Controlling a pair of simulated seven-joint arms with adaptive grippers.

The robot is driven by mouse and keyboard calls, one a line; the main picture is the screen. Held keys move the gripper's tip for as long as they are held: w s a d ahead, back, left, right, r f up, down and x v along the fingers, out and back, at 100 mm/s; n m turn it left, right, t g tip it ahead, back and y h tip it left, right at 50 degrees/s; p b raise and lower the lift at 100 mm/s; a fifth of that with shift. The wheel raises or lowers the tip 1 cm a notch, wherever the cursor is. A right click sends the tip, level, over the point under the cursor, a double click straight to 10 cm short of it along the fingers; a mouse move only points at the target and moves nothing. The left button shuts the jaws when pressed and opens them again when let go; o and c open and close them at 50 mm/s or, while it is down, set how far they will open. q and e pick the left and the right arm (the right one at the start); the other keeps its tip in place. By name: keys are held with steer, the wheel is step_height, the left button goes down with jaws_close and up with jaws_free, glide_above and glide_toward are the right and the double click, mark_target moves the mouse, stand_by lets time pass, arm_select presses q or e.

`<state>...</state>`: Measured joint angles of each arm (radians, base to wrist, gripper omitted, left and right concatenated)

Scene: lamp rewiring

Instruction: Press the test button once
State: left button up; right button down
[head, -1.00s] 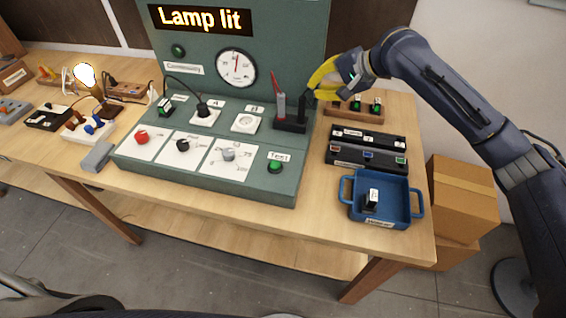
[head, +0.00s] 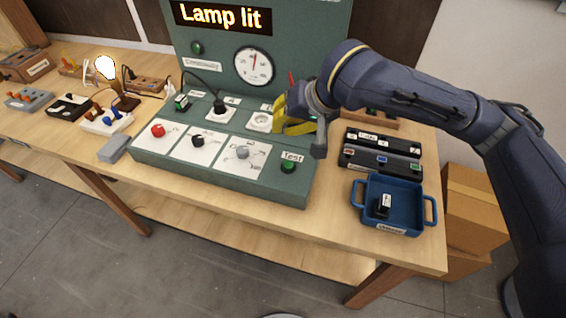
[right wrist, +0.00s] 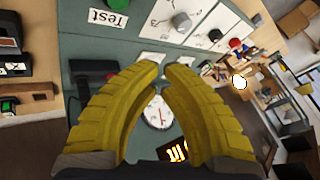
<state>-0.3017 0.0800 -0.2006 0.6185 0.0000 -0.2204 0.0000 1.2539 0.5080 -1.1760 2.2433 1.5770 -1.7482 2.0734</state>
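The test button (head: 288,166) is a green knob below the "Test" label (head: 292,156), at the right end of the green console (head: 220,180). In the right wrist view the green button (right wrist: 118,4) is cut by the top edge, above its upside-down label (right wrist: 107,20). My right gripper (head: 281,124) hangs over the console's right part, behind and above the button and apart from it. Its yellow fingers (right wrist: 163,67) curve together with tips almost meeting, and nothing shows held between them. My left gripper is in neither current view.
The display (head: 223,17) reads "Lamp lit", and the bulb (head: 106,68) glows at the left. A dial (head: 254,66) is on the upright panel. Knobs and sockets fill the console. A blue tray (head: 404,204) holding a small block and dark terminal racks (head: 382,160) stand at the right.

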stand_by(0.3)
steer(key=shift+f, duration=4.4)
steer(key=shift+f, duration=0.25)
steer(key=shift+f, duration=0.2)
steer(key=shift+f, duration=0.4)
steer(key=shift+r, duration=0.85)
steer(key=shift+r, duration=2.5)
